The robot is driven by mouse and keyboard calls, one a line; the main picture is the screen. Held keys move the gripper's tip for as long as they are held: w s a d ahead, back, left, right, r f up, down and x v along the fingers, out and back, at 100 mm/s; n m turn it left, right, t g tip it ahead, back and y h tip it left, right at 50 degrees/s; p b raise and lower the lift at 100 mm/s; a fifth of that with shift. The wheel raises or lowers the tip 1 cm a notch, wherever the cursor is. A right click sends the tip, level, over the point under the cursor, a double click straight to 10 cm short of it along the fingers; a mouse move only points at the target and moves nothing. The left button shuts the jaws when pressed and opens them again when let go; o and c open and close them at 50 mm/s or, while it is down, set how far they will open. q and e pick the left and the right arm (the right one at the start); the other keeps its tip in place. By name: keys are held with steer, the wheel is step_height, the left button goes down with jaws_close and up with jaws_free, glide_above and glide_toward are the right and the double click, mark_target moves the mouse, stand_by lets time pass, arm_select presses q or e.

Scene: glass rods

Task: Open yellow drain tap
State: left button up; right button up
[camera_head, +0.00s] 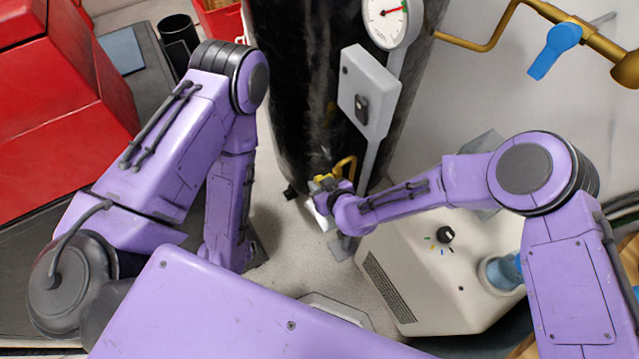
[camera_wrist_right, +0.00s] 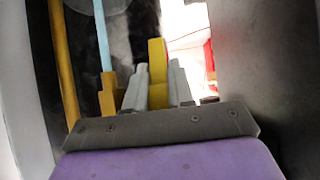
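The yellow drain tap (camera_head: 345,167) sits low on the front of the black tank (camera_head: 300,95), near the floor. My right gripper (camera_head: 322,192) is at the tap, and its fingertips are small and partly hidden in the head view. In the right wrist view, the two grey fingers of the right gripper (camera_wrist_right: 158,88) stand on either side of the yellow tap handle (camera_wrist_right: 157,60). The handle fills the space between them, with no clear gap visible. My left arm hangs at the left of the head view; its gripper does not show.
A grey box (camera_head: 368,90) and a gauge (camera_head: 386,20) are mounted on the tank. A cream unit with a black knob (camera_head: 446,235) stands below my right arm. A brass pipe with a blue lever (camera_head: 556,48) is upper right. Red cabinets (camera_head: 60,110) stand left.

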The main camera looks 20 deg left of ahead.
steer(key=shift+o, duration=0.3)
steer(key=v, duration=1)
steer(key=shift+s+d, duration=0.2)
steer(key=shift+d, duration=0.05)
steer(key=shift+r, duration=0.15)
